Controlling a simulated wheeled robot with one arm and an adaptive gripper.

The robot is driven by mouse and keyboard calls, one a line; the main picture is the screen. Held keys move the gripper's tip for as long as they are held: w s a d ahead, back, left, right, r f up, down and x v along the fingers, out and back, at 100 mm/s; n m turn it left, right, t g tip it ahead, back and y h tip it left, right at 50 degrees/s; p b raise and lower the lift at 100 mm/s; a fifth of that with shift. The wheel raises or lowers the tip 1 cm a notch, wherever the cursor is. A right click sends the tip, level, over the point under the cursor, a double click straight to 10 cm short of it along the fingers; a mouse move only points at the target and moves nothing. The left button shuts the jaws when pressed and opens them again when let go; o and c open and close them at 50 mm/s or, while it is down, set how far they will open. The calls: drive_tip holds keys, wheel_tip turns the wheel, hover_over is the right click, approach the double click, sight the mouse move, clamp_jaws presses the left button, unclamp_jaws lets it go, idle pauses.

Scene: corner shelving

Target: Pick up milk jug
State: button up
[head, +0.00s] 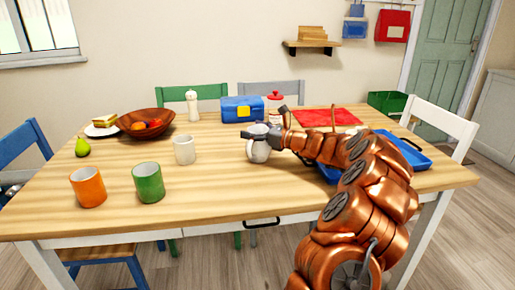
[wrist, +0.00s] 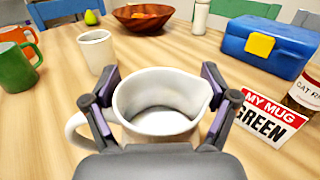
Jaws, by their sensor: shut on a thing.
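The milk jug (head: 258,150) is a small white jug with a spout and a handle, on the right half of the wooden table in the head view. In the wrist view the milk jug (wrist: 162,97) sits upright between the fingers, its spout to the right and its handle to the left. My gripper (head: 262,131) reaches it from the right in the head view. In the wrist view my gripper (wrist: 160,92) has one finger on each side of the jug and is shut on it. I cannot tell whether its base touches the table.
A white mug (head: 184,150), a green mug (head: 148,182) and an orange mug (head: 88,187) stand to the left. The table front is clear.

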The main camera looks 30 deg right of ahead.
drive_tip(key=shift+r, duration=0.15)
drive_tip(key=s+a+r+p, duration=0.1)
drive_tip(key=s+a+r, duration=0.1)
drive_tip(key=s, duration=0.5)
drive_tip(key=s+a+r+p, duration=0.1)
drive_tip(key=s+a+r, duration=0.1)
drive_tip(key=s, duration=0.6)
drive_tip(key=shift+a+r+p, duration=0.25)
drive_tip(key=shift+r+p, duration=0.05)
drive_tip(key=shift+r, duration=0.05)
idle(0.7)
drive_tip(key=shift+s, duration=0.15)
idle(2.7)
